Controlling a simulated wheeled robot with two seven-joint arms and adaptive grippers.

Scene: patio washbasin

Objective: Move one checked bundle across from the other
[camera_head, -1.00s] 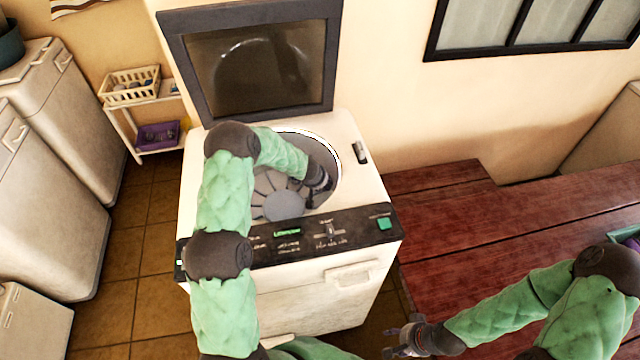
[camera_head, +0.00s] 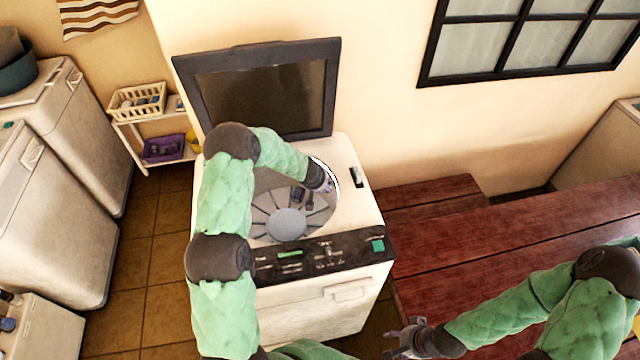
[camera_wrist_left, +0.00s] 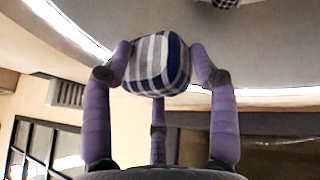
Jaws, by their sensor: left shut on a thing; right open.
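A blue-and-white checked bundle (camera_wrist_left: 158,64) is clasped between the purple fingers of my left gripper (camera_head: 326,184) in the left wrist view. That gripper is at the right side of the open washer's drum (camera_head: 288,222), by its rim. Another checked bundle (camera_wrist_left: 228,3) shows partly at the top edge of the left wrist view, apart from the held one, on the grey drum surface. A small dark shape lies by my left gripper in the head view; I cannot tell which bundle it is. My right gripper (camera_head: 408,338) is open and empty, low in front of the bench.
The washer (camera_head: 325,305) has its lid (camera_head: 262,92) raised against the wall and a control panel along its front. A red wooden bench (camera_head: 470,255) stands at right. White cabinets and a small shelf with a basket (camera_head: 137,101) are at left.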

